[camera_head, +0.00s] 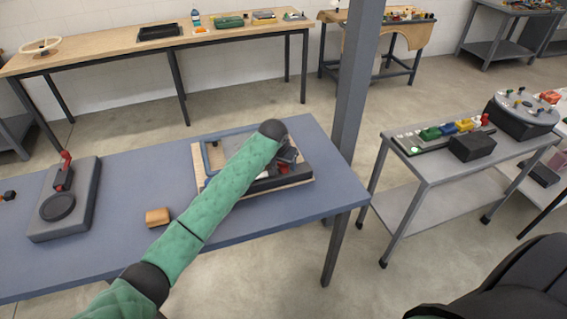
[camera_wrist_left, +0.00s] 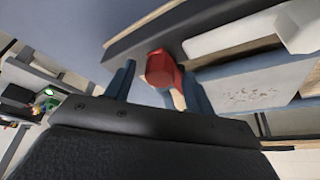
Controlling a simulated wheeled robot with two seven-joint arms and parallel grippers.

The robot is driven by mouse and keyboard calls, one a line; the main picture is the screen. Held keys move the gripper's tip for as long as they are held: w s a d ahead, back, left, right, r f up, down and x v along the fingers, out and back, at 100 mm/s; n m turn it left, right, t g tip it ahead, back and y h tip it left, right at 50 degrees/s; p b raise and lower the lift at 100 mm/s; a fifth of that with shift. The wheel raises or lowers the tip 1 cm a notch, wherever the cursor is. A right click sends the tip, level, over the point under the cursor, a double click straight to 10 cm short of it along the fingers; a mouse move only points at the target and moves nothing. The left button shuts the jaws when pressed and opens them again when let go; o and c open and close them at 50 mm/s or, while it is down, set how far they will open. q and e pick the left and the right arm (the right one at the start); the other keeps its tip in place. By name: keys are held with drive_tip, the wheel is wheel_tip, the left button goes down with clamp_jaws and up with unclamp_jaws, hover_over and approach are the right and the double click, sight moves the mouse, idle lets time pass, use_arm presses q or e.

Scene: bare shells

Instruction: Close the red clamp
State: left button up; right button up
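My left arm reaches over a framed wooden fixture (camera_head: 198,165) on the blue-grey table, and its forearm hides part of it. The left gripper (camera_head: 287,160) is low over the fixture's right part, beside a small red part (camera_head: 283,169). In the left wrist view, the left gripper (camera_wrist_left: 158,88) has its two fingers apart, with a red knob-like clamp part (camera_wrist_left: 160,68) between them, nearer the right finger. I cannot tell whether they touch. Another red-handled clamp (camera_head: 65,160) stands raised on a dark base plate (camera_head: 85,200) at the table's left. My right gripper is not in view.
A small orange-brown block (camera_head: 157,217) lies on the blue-grey table (camera_head: 125,170) in front of the fixture. A dark post (camera_head: 354,90) rises behind the table's right end. A grey cart (camera_head: 440,205) stands at the right.

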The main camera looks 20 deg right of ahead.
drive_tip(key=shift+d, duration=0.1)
use_arm(q)
drive_tip(key=shift+s+a+r+b, duration=0.15)
drive_tip(key=shift+r+b, duration=0.2)
drive_tip(key=shift+r, duration=0.05)
drive_tip(key=b+v, duration=0.2)
drive_tip(key=v, duration=0.4)
drive_tip(key=shift+a+r, duration=0.2)
drive_tip(key=shift+r, duration=0.15)
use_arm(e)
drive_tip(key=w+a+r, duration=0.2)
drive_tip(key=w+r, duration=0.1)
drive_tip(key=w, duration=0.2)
use_arm(q)
drive_tip(key=shift+s, duration=0.15)
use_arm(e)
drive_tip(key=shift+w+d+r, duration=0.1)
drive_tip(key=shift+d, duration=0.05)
